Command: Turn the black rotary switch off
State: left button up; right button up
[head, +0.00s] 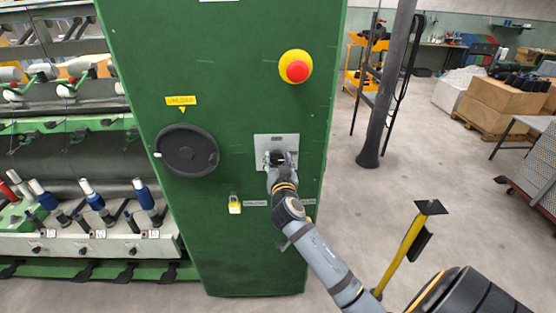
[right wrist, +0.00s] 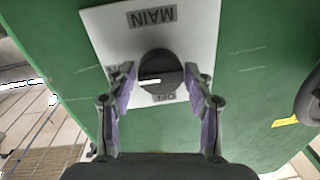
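The black rotary switch (right wrist: 160,66) sits on a pale plate (right wrist: 212,22) on the green cabinet face. In the right wrist view its white mark lies about level and reaches toward the left, where a label is partly hidden by a finger. A label reading OFF (right wrist: 164,97) is below the knob and one reading MAIN (right wrist: 152,16) above, both upside down. My right gripper (right wrist: 160,76) is open, with its fingertips on either side of the knob. I cannot tell whether they touch it. In the head view my right gripper (head: 281,160) covers most of the switch. My left gripper is out of view.
On the cabinet (head: 240,110) are a red-and-yellow emergency button (head: 296,70), a black handwheel (head: 188,150) and a small yellow-and-white part (head: 235,204). The spinning frame with bobbins (head: 90,195) stands at left.

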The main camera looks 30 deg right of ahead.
jog(key=c, duration=0.7)
jog(key=shift+n, duration=0.4)
jog(key=n+p, duration=0.1)
jog(key=n, duration=0.4)
jog(key=shift+r+p, duration=0.1)
jog(key=shift+p, duration=0.25)
jog(key=n+p, duration=0.2)
jog(key=n, duration=0.4)
jog(key=shift+a+g, duration=0.15)
jog(key=shift+g, duration=0.25)
jog(key=n+p, duration=0.1)
jog(key=n, duration=0.1)
jog(key=n+p, duration=0.1)
jog(key=n, duration=0.2)
jog(key=shift+w+f, duration=0.1)
jog(key=shift+f, duration=0.1)
jog(key=shift+n+h, duration=0.3)
jog(key=shift+h, duration=0.1)
jog(key=o, duration=1.2)
jog(key=shift+a, duration=0.1)
jog(key=shift+c, duration=0.2)
